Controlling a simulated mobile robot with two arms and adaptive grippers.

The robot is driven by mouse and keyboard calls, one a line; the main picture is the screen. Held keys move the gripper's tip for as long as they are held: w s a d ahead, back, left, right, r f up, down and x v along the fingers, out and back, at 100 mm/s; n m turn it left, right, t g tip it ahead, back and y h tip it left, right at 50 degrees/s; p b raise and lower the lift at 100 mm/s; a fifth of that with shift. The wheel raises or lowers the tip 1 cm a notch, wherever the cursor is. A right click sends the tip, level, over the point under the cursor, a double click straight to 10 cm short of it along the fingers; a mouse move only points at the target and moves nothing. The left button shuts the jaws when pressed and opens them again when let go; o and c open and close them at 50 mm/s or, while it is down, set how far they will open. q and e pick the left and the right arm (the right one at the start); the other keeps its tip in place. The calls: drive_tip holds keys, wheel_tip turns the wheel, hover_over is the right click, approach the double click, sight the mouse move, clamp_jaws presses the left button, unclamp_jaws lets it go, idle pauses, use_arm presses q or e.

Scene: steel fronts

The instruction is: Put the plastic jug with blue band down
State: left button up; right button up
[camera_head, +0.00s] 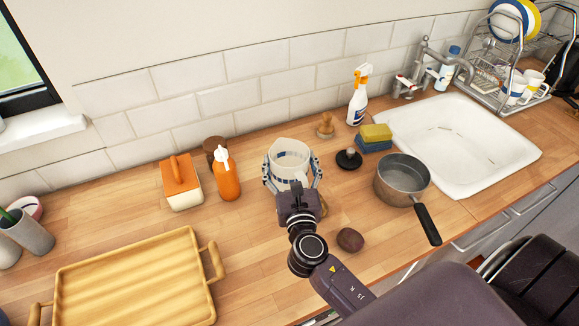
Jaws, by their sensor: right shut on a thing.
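The plastic jug with blue band (291,154) is white and roughly upright over the wooden counter, in the middle of the head view. My right gripper (292,182) is shut on it, with a finger on each side of its body. My gripper and wrist hide the lower front of the jug. I cannot tell whether its base touches the counter. My left gripper is not in view.
An orange bottle (227,175) and an orange-lidded box (181,183) stand left of the jug. A black-knobbed lid (349,159), a saucepan (402,179) and a dark round item (350,239) are to the right. A wooden tray (137,280) lies front left.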

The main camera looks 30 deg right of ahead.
drive_tip(key=shift+f, duration=0.7)
drive_tip(key=shift+f, duration=0.2)
drive_tip(key=o, duration=1.6)
drive_tip(key=shift+r, duration=0.2)
